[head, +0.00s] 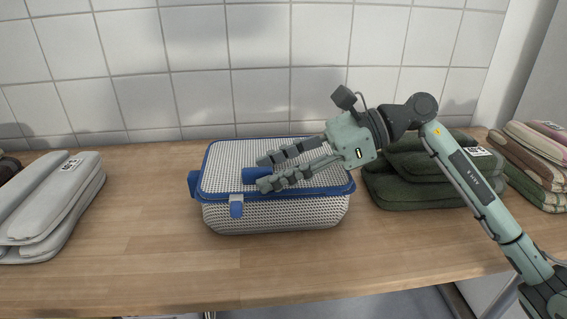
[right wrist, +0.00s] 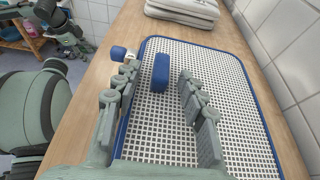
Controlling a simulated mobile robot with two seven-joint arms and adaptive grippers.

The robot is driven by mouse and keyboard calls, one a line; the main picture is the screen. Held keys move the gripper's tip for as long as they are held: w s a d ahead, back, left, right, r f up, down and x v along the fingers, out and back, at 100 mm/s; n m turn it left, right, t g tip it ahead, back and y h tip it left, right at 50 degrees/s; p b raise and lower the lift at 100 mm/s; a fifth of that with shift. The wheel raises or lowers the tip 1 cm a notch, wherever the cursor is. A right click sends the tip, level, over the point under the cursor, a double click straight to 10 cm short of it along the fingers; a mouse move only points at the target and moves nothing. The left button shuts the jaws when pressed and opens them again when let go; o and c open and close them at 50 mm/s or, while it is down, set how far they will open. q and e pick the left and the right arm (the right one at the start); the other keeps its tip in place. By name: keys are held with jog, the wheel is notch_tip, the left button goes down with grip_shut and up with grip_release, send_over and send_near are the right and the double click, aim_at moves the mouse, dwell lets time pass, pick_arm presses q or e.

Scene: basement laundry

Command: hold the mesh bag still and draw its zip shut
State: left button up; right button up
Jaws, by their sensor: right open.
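The mesh bag (head: 275,214) is a boxy bag of pale mesh with blue trim, lying flat on the wooden counter. Its mesh top also fills much of the right wrist view (right wrist: 215,75). A blue block-like grip (head: 257,174) lies on the top. A small blue and grey zip pull (head: 237,206) hangs at the front left edge. A blue tab (head: 194,184) sticks out at the left end. My right gripper (head: 264,171) is open over the top, its fingers either side of the blue grip (right wrist: 160,72), contact unclear. A grey-green part, perhaps my left gripper (right wrist: 72,38), shows far off, its jaws unclear.
Folded grey cloths (head: 50,215) lie to the left on the counter (head: 150,255). Dark green folded cloths (head: 425,175) lie close to the bag's right, with striped ones (head: 535,160) beyond. A tiled wall (head: 270,60) stands behind. The counter before the bag is clear.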

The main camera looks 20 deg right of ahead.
grip_shut()
dwell(1.1)
